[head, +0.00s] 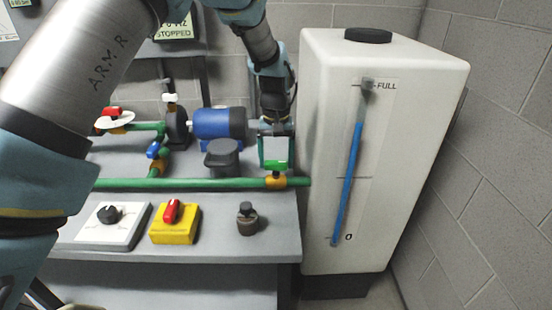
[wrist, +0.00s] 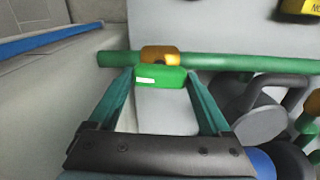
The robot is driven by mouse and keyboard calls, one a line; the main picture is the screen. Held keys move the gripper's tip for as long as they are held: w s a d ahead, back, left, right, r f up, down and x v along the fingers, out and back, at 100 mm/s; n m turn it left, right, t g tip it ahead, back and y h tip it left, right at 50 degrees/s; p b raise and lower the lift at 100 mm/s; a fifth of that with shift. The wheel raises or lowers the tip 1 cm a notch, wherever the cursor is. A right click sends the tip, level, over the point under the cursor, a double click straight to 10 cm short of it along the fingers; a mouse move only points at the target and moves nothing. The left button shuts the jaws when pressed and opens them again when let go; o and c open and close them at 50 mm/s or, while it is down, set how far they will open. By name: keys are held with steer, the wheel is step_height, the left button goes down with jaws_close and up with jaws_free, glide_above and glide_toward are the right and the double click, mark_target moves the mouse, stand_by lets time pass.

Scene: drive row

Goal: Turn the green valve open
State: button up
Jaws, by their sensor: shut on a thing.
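The green valve handle (wrist: 172,77) sits on a brass-coloured valve body (wrist: 160,55) on a green pipe. In the wrist view my gripper (wrist: 160,79) has a finger at each end of the handle and is shut on it. In the head view my gripper (head: 275,162) reaches down to the valve from above. The green handle (head: 282,164) shows low between the fingers, above the brass body (head: 277,181). The handle lies across the wrist picture, about along the pipe.
A tall white tank (head: 420,130) with a blue level tube stands close to the right of the valve. A blue motor (head: 218,123) and a dark grey part (head: 222,157) stand to the left. A yellow box with a red switch (head: 174,226) and a dark knob (head: 248,220) sit in front.

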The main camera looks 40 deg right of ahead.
mark_target(275, 162)
steer(key=shift+n, duration=0.5)
steer(key=o, duration=1.2)
steer(key=shift+c, duration=0.2)
steer(key=shift+r, duration=0.1)
step_height(275, 162, up, 11)
steer(key=b, duration=0.1)
steer(key=shift+b, duration=0.4)
steer(key=w+a+n, duration=0.2)
steer(key=w+a, duration=0.4)
steer(key=a, duration=0.6)
steer(key=w+a+n, duration=0.1)
steer(key=w+a, duration=0.5)
steer(key=a, duration=0.6)
steer(key=s+a+f+n, duration=0.1)
steer(key=s+a, duration=0.3)
steer(key=a, duration=0.8)
steer(key=s+a+f+n+t, duration=0.1)
steer(key=s+a+n, duration=0.1)
steer(key=a, duration=1.1)
steer(key=shift+s+f+t+p, duration=0.15)
steer(key=shift+s+t+p, duration=0.25)
steer(key=shift+s, duration=0.5)
